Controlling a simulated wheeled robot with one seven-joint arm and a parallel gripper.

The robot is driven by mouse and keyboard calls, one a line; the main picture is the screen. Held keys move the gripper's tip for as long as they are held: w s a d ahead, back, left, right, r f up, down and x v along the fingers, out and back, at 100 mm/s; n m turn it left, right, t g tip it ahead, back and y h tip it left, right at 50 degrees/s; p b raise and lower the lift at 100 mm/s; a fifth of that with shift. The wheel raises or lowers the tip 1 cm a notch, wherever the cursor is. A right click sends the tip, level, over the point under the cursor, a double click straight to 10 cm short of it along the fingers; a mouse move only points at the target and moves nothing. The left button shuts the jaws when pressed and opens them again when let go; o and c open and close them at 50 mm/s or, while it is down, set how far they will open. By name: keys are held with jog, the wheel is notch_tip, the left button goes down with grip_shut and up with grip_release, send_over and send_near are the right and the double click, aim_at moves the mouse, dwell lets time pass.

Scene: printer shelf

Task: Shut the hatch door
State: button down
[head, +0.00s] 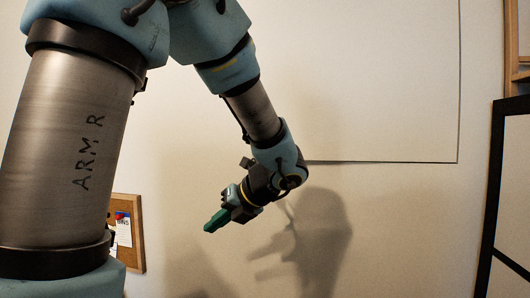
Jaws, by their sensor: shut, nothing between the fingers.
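A large pale panel (375,80) fills the upper middle of the head view. A thin dark line marks its right and bottom edges, and its top is out of frame. It looks like the hatch door, lying nearly level with the wall; I cannot tell whether it is fully shut. I see no handle on it. My arm covers its left part. My gripper (209,226) has green fingers, shut and empty, pointing down and left. It is below and left of the panel's bottom edge, with no visible contact.
A cork board (137,232) with pinned papers hangs at lower left, partly behind my arm. A black-framed white panel (515,190) stands at the right edge, below a wooden frame (517,70). My arm casts a shadow on the bare wall (410,230).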

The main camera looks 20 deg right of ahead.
jog(key=s+d+r+m+t+b, duration=0.1)
jog(key=s+d+r+m+t, duration=0.1)
jog(key=d+r+m+t, duration=1.1)
jog(key=w+d+r+m+g+p, duration=0.1)
jog(key=w+r+p, duration=0.1)
jog(key=w, duration=0.4)
jog(key=w+d+r+m+g+p, duration=0.1)
jog(key=w+r+g+p, duration=0.1)
jog(key=w, duration=0.5)
jog(key=shift+d+r+h+p, duration=0.15)
jog(key=shift+d+h+p, duration=0.05)
jog(key=shift+h+p, duration=0.2)
